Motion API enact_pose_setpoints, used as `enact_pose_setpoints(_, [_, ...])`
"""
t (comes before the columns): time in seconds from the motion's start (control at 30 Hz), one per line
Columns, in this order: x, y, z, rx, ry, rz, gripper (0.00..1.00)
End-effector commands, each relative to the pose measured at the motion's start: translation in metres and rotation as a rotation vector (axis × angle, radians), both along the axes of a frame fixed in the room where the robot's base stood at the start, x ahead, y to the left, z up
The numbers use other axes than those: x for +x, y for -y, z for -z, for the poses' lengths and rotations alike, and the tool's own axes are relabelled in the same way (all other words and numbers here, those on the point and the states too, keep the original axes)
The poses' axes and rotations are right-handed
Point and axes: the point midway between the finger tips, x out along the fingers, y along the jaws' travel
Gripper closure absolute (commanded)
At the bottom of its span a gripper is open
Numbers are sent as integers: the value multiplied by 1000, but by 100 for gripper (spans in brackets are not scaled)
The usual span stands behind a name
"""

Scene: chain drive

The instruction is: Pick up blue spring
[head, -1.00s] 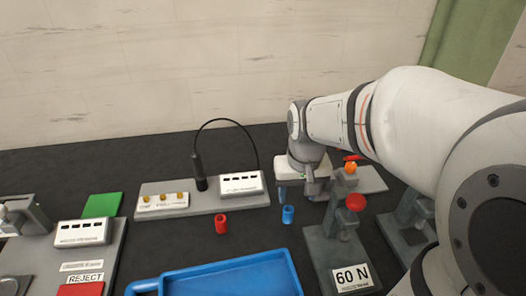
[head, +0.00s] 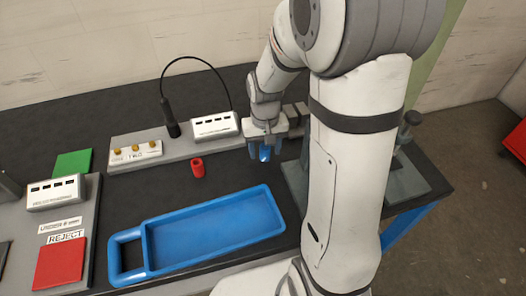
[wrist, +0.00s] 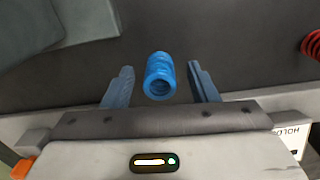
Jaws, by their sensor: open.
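The blue spring (head: 265,152) stands on the dark table top, to the right of the red spring, and is partly hidden by my fingers in the head view. In the wrist view the blue spring (wrist: 160,76) shows as a short ribbed cylinder between and slightly beyond my two blue-grey fingertips. My gripper (head: 265,148) is open, with one finger on each side of the spring. In the wrist view my gripper (wrist: 160,85) has a clear gap on both sides of the spring. Contact with it is not visible.
A red spring (head: 197,168) stands to the left, and it also shows in the wrist view (wrist: 313,44). A blue tray (head: 262,238) lies in front. A grey board with a black probe (head: 172,128) is behind. A grey press base (head: 405,183) stands right, partly behind my arm.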

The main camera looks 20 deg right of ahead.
Motion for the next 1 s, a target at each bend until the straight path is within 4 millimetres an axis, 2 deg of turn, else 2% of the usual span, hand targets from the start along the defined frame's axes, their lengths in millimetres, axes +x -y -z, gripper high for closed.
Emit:
enact_pose_setpoints(0.27, [0, 0, 6, 0, 1, 1, 47])
enact_pose_setpoints(0.87, [0, 1, 5, 0, 1, 2, 94])
enact_pose_setpoints(1.0, [0, 1, 5, 0, 2, 2, 95])
